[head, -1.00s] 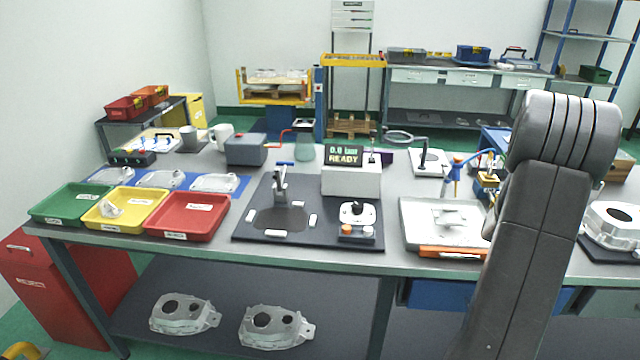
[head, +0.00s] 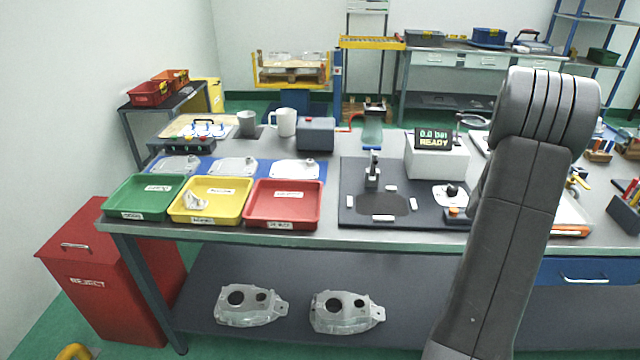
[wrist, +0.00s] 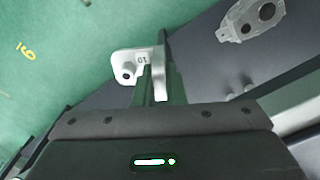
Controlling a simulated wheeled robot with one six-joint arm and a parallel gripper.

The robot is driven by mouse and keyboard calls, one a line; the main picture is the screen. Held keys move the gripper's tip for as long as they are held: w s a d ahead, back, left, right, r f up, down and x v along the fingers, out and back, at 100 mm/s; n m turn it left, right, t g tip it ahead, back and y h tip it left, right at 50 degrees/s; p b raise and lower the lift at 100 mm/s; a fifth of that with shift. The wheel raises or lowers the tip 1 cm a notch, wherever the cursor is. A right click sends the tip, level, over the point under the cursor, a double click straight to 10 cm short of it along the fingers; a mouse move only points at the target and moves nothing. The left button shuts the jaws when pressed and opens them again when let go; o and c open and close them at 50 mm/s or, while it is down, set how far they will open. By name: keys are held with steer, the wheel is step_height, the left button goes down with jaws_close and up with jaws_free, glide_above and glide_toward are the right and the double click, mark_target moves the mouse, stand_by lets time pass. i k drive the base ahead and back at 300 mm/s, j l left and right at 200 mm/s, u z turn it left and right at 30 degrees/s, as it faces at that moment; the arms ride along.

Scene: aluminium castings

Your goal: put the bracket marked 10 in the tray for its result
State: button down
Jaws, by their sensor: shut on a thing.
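The bracket marked 10 (wrist: 126,64) is a pale metal piece with a hole at its left end, seen in the wrist view. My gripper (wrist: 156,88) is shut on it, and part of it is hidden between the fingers. In the head view the gripper is out of sight. A green tray (head: 112,208), a yellow tray (head: 177,215) and a red tray (head: 252,222) stand side by side at the bench's front left. Their labels are too small to read surely. A whitish piece (head: 195,201) lies in the yellow tray; green and red look empty.
A test fixture on a dark mat (head: 352,213) stands right of the trays, with a display (head: 435,141) reading 0.0 bar READY. A red REJECT bin (head: 88,283) stands left of the bench. Castings (head: 340,312) lie on the lower shelf.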

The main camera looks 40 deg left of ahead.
mark_target(228, 208)
steer(key=k+j, duration=0.15)
steer(key=j, duration=0.2)
steer(key=k+j, duration=0.15)
steer(key=j, duration=0.2)
steer(key=k+j, duration=0.2)
steer(key=j, duration=0.15)
steer(key=k+j, duration=0.15)
steer(key=j, duration=0.15)
steer(key=k+j, duration=0.15)
steer(key=j, duration=0.2)
